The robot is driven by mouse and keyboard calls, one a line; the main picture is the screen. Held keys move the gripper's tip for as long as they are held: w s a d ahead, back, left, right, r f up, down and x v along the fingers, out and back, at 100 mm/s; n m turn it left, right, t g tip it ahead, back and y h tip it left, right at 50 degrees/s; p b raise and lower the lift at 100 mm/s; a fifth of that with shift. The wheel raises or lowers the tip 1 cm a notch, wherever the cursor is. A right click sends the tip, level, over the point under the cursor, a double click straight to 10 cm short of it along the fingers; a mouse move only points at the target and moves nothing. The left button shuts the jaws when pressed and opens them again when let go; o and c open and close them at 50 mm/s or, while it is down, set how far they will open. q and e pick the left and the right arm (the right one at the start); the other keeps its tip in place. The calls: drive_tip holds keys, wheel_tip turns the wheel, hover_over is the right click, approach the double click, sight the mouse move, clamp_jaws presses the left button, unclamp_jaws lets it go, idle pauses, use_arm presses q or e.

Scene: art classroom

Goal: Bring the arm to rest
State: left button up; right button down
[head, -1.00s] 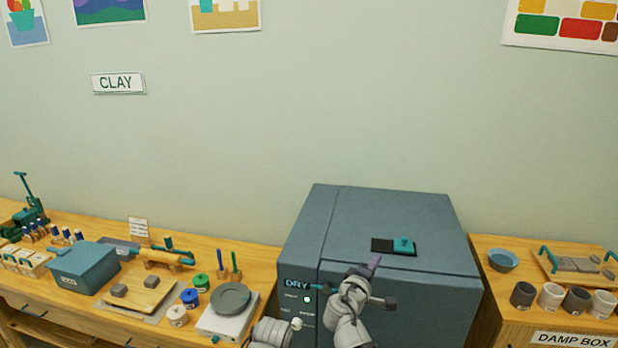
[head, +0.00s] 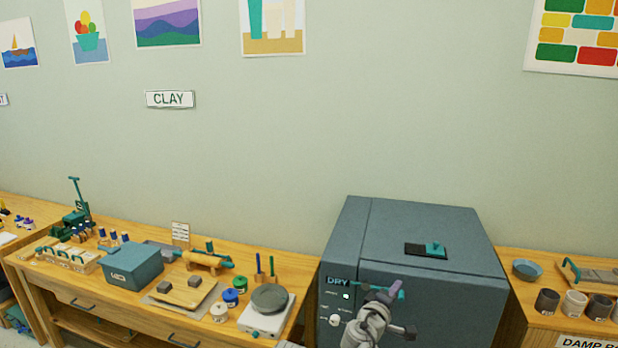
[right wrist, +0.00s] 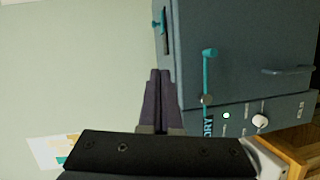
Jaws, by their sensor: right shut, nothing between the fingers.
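My right gripper (head: 394,287) is in front of the blue-grey drying cabinet (head: 430,225) marked DRY, near the top of its front face. In the right wrist view its two dark fingers (right wrist: 160,85) lie together, shut, with nothing between them. In that view the cabinet (right wrist: 235,45) appears turned on its side, with its teal lever (right wrist: 208,70) to the right of the fingers. My left gripper is in neither view.
The clay table at left holds a blue-grey bin (head: 134,267), a wooden board (head: 184,291), glaze jars and a scale with a round grey plate (head: 270,298). At right, a blue bowl (head: 527,269) and several cups stand on the damp box.

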drive_tip(key=s+a+f+m+g+y+b, duration=0.1)
drive_tip(key=s+a+f+m+g+b, duration=0.15)
drive_tip(key=s+f+g, duration=0.4)
drive_tip(key=s+a+f+m+g+y+b, duration=0.1)
drive_tip(key=s+a+f+m+y, duration=0.15)
drive_tip(key=f, duration=0.75)
drive_tip(key=s+a+f+g+y+b, duration=0.1)
drive_tip(key=s+a+f+g+y, duration=0.1)
drive_tip(key=s, duration=0.5)
drive_tip(key=s+a+f+g+y+b, duration=0.2)
drive_tip(key=s+a+f+g, duration=0.2)
drive_tip(key=s+a+f, duration=0.3)
drive_tip(key=shift+a+m, duration=0.4)
drive_tip(key=shift+a, duration=0.45)
drive_tip(key=shift+w+y, duration=0.1)
drive_tip(key=shift+y, duration=0.15)
